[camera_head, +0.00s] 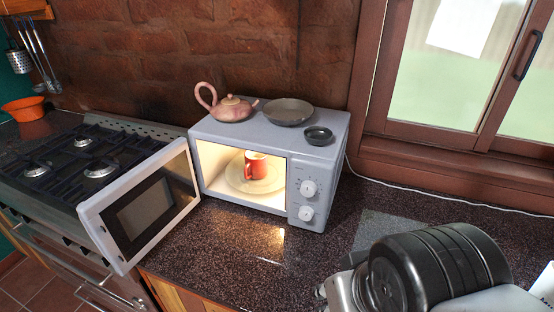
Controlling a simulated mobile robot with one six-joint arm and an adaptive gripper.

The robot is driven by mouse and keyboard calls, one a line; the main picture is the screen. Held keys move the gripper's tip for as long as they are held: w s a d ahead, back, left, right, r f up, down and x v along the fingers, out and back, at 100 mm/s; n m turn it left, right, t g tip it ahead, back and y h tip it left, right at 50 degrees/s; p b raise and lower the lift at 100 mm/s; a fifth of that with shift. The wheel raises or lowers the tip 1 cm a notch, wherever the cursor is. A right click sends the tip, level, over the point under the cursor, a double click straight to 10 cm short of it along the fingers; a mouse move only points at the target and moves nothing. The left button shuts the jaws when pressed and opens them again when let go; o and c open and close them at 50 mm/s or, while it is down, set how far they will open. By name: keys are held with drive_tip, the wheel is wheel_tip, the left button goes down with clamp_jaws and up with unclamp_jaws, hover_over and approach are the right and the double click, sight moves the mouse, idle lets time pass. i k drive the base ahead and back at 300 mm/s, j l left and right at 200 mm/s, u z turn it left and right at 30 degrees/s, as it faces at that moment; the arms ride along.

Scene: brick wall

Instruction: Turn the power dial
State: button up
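The white microwave (325,170) stands on the dark speckled counter with its door (103,215) swung wide open to the left. Its right front panel has two round white dials, an upper dial (308,188) and a lower dial (306,213). Their labels are too small to read, so I cannot tell which is the power dial. A red mug (255,166) stands on the plate inside the lit cavity. My gripper (336,292) shows only in part at the bottom edge, below and apart from the dials. My arm hides much of it, and its fingers are unclear.
A gas stove (90,165) is at the left. A white cable (440,194) runs along the window wall. The counter before the dials is clear.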

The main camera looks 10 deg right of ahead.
sight(306, 213)
drive_tip(key=k+l+u, duration=0.1)
drive_tip(key=u, duration=0.25)
drive_tip(key=k+l+u, duration=0.2)
drive_tip(key=u, duration=0.2)
drive_tip(key=l, duration=0.1)
